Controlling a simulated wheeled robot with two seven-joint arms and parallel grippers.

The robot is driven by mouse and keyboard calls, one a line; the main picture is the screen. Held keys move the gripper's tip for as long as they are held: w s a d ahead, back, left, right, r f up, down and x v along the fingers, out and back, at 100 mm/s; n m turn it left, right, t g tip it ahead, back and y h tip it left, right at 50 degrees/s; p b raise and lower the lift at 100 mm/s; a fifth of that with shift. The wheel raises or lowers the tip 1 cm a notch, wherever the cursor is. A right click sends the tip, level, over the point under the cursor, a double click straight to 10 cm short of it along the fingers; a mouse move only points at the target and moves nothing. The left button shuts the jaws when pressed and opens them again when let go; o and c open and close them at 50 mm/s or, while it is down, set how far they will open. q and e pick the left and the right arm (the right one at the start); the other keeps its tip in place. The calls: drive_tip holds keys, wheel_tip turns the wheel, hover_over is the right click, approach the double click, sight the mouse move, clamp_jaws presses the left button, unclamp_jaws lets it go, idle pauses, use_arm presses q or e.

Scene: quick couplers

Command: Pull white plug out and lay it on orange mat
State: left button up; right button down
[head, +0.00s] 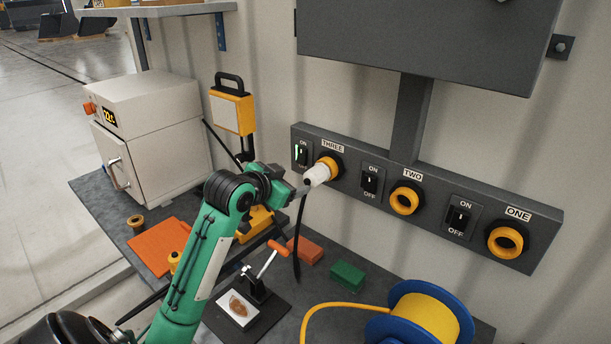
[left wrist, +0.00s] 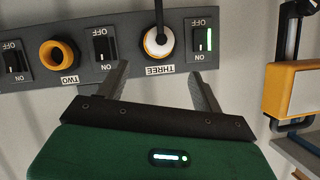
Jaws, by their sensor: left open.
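The white plug (head: 318,174) sits in the yellow-ringed socket labelled THREE (head: 333,160) on the dark wall panel. In the left wrist view the plug (left wrist: 158,43) is seen end on, with its black cable (left wrist: 159,15). In the head view the cable hangs toward the bench. My left gripper (head: 304,188) is open just short of the plug. In the left wrist view the plug lies beyond and between the open fingers (left wrist: 160,82), with nothing gripped. The orange mat (head: 155,246) lies flat on the bench at left, partly hidden by my left arm. My right gripper is not in view.
Sockets TWO (head: 405,199) and ONE (head: 505,241) are empty. Yellow couplers stand behind and beside the mat. A white oven (head: 150,130), a yellow lamp (head: 232,110), a clamp (head: 262,285), red and green blocks and a blue reel (head: 425,315) crowd the bench.

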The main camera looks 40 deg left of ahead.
sight(310, 176)
use_arm(q)
drive_tip(key=p+x, duration=0.2)
drive_tip(key=x, duration=0.8)
drive_tip(key=shift+w, duration=0.4)
drive_tip(key=shift+w+f+p, duration=0.4)
drive_tip(key=shift+w, duration=0.2)
drive_tip(key=shift+w+f, duration=0.1)
drive_tip(key=c, duration=1)
drive_tip(key=shift+o, duration=1.3)
drive_tip(key=c, duration=0.3)
